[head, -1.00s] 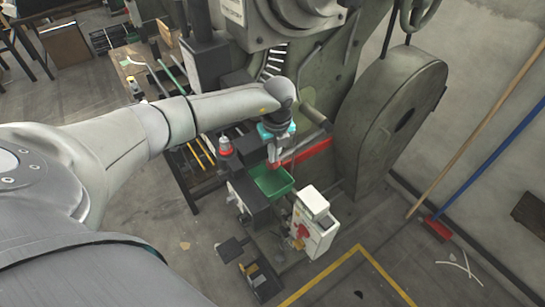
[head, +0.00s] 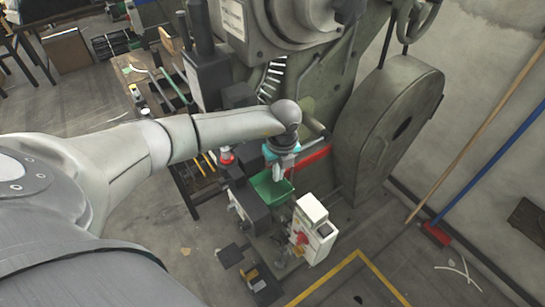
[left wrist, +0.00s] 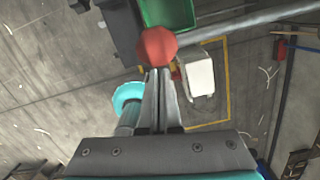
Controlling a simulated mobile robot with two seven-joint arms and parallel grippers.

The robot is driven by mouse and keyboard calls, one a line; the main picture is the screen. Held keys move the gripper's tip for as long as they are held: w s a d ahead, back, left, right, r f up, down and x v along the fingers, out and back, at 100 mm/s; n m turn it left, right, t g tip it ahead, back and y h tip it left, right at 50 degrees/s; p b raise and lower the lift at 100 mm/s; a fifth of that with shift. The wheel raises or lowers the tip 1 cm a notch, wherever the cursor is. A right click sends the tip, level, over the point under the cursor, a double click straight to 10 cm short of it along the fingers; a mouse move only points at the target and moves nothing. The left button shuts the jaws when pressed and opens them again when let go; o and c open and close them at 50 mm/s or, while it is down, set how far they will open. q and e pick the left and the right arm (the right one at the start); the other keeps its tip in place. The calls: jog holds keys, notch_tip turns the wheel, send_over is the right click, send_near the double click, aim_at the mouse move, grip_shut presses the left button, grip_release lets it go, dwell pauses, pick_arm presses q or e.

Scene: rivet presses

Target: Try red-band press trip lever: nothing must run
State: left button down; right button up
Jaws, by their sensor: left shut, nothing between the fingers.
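The press (head: 300,60) is a large grey-green machine with a big flywheel guard (head: 395,120) at its right. A red band (head: 312,158) shows low on its front, partly hidden behind my left gripper (head: 280,174). In the left wrist view, my left gripper (left wrist: 159,75) is shut and empty. A red ball knob (left wrist: 157,46) appears right at its fingertips, with a grey rod (left wrist: 250,22) running off to the right. I cannot tell whether fingers and knob touch. My right gripper is not in view.
A green tray (head: 268,190) is just below my left gripper. A white control box (head: 321,240) with a red knob stands at the lower right. A cluttered bench (head: 155,95) stands behind my left arm.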

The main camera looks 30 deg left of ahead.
pick_arm(q)
jog(key=shift+f, duration=0.1)
notch_tip(320, 180, up, 15)
jog(key=d, duration=0.1)
jog(key=shift+s+b, duration=0.4)
jog(key=shift+b, duration=0.05)
jog(key=shift+d, duration=0.1)
dwell(0.3)
